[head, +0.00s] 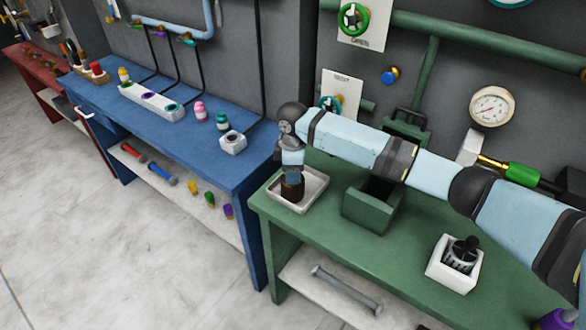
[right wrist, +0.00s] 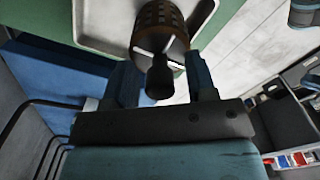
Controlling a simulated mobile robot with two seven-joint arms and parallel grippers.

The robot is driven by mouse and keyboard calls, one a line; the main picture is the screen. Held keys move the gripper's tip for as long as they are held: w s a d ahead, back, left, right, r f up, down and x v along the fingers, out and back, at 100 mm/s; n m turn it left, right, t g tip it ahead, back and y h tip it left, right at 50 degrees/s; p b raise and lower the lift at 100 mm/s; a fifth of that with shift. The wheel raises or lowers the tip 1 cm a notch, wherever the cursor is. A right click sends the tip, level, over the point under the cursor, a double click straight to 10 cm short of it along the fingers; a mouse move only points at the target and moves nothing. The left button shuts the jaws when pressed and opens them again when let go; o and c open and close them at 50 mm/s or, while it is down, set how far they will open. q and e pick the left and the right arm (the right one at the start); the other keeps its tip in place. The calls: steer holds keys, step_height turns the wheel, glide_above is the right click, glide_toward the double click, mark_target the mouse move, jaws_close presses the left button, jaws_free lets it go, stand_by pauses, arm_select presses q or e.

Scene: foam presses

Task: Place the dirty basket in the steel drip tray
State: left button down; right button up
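The dirty basket (head: 292,190), brown with a black knob, stands in the pale steel drip tray (head: 318,182) at the left end of the green bench. In the right wrist view, the perforated brown basket (right wrist: 160,28) overlaps the tray (right wrist: 100,25), its black knob pointing toward my gripper. My right gripper (head: 292,173) is just above the basket. In the right wrist view, its fingers (right wrist: 164,82) are apart on either side of the knob, with a gap visible at the right finger. The basket's underside is hidden. My left gripper is not in view.
A green open-topped box (head: 370,212) stands right of the tray, under my right arm. A white holder with a black slotted part (head: 455,262) stands farther right. A blue bench (head: 180,125) adjoins at left. Pipes and a gauge (head: 491,106) line the wall.

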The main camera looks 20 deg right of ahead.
steer(key=shift+r, duration=0.1)
step_height(320, 180, up, 12)
stand_by(0.5)
